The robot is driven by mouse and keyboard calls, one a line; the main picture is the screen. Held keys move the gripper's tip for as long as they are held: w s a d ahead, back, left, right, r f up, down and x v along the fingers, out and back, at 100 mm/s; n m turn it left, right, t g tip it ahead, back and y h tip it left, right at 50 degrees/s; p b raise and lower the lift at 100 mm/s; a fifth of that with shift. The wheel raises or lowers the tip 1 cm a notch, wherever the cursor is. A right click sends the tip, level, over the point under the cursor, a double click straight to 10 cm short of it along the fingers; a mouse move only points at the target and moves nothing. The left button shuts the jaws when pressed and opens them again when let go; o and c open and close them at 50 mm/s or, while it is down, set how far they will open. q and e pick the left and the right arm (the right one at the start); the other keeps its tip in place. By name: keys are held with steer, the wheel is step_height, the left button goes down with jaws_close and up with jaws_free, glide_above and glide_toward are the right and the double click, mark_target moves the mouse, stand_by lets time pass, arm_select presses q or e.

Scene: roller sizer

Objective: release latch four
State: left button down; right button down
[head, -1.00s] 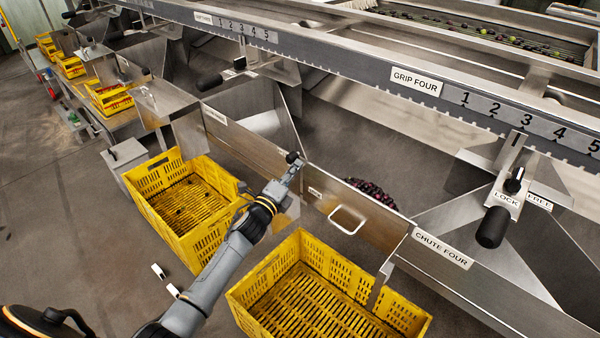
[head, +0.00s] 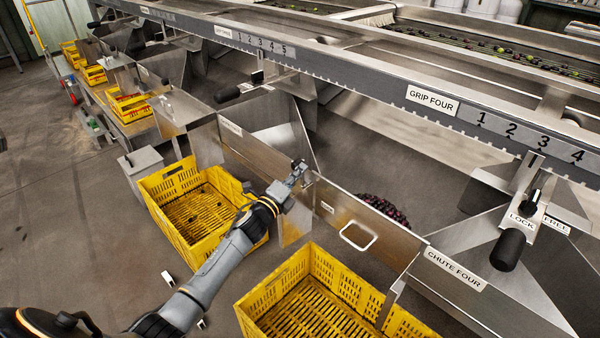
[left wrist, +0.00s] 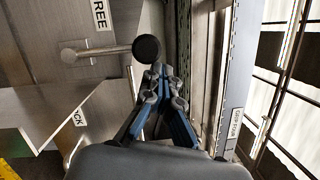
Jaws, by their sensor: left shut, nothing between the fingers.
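Latch four has a large black handle (head: 508,250) on the right of the head view. I cannot tell which latch that is. My right gripper is not in view.
The chute four wall (head: 400,250) has a rectangular white-rimmed handle (head: 358,236). Yellow crates stand below, one at front centre (head: 262,318) and one to the left (head: 160,190). The grip rail (head: 350,82) runs above. Grey floor is open at left.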

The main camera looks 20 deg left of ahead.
arm_select(q)
steer(key=shift+a+r, duration=0.3)
steer(key=shift+a, duration=0.05)
steer(key=s+f, duration=0.1)
steer(key=s, duration=1.1)
steer(key=shift+a+f, duration=0.25)
steer(key=shift+a, duration=0.15)
steer(key=shift+w, duration=0.1)
